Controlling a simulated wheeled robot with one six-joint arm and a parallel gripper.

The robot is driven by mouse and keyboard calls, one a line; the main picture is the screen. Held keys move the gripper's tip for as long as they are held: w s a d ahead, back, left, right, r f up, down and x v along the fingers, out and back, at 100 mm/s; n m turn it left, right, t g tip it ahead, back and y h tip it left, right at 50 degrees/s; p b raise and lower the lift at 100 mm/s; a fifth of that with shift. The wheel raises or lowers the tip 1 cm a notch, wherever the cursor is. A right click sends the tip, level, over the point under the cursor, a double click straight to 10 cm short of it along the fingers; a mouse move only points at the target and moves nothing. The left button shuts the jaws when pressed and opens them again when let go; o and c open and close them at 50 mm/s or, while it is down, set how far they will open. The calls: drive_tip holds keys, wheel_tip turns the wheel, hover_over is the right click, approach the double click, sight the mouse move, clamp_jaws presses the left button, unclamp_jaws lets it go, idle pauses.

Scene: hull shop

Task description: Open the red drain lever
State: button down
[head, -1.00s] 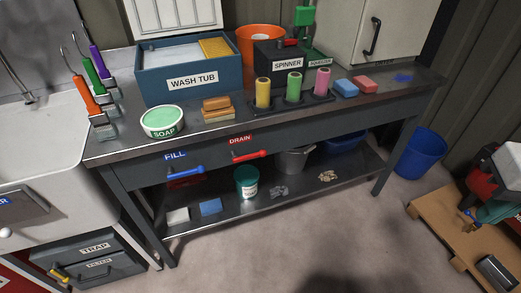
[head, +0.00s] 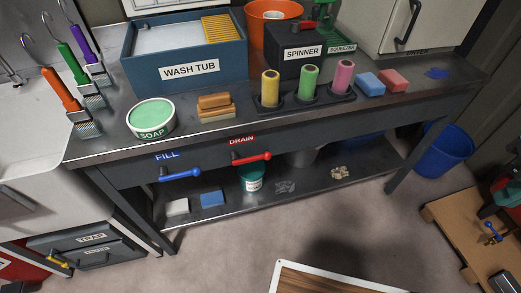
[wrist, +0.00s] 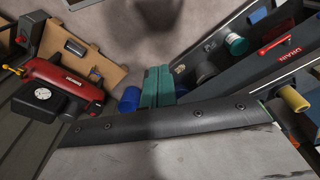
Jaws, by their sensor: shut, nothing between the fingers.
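The red drain lever (head: 252,158) is on the bench's front face, under the DRAIN label (head: 242,141). Its handle lies almost level, pointing right. In the wrist view the red lever (wrist: 274,48) shows at upper right, beside its label. The blue fill lever (head: 180,174) is to its left, also lying sideways. My gripper (wrist: 158,75) shows in the wrist view as two teal fingers side by side, shut and empty. It is apart from the red lever, which is off to the right there. The head view does not show my gripper.
The bench top holds a wash tub (head: 185,73), soap (head: 152,118), a spinner (head: 300,60) and coloured rollers (head: 309,82). A teal pot (head: 252,179) stands on the lower shelf below the red lever. A blue bin (head: 444,152) is at right. Floor before the bench looks open.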

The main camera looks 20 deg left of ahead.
drive_tip(key=w+a+f+n+t+y, duration=0.1)
drive_tip(key=w+a+f+n+y, duration=0.15)
drive_tip(key=w+a, duration=0.45)
drive_tip(key=w+a+f+n+t+y, duration=0.1)
drive_tip(key=w+a+f, duration=0.25)
drive_tip(key=a, duration=0.75)
drive_tip(key=w+a+f+n+t+y, duration=0.15)
drive_tip(key=w+a+f, duration=0.25)
drive_tip(key=a, duration=0.5)
drive_tip(key=a+f+n+t, duration=0.1)
drive_tip(key=a+f+t, duration=0.2)
drive_tip(key=a+f, duration=0.6)
drive_tip(key=shift+s+a, duration=0.35)
drive_tip(key=shift+a, duration=0.25)
hover_over(259, 155)
drive_tip(key=s, duration=0.2)
wheel_tip(259, 155, down, 7)
drive_tip(key=shift+d+f, duration=0.15)
drive_tip(key=shift+f, duration=0.85)
drive_tip(key=shift+d+f, duration=0.15)
drive_tip(key=shift+f, duration=0.85)
drive_tip(key=shift+f, duration=0.1)
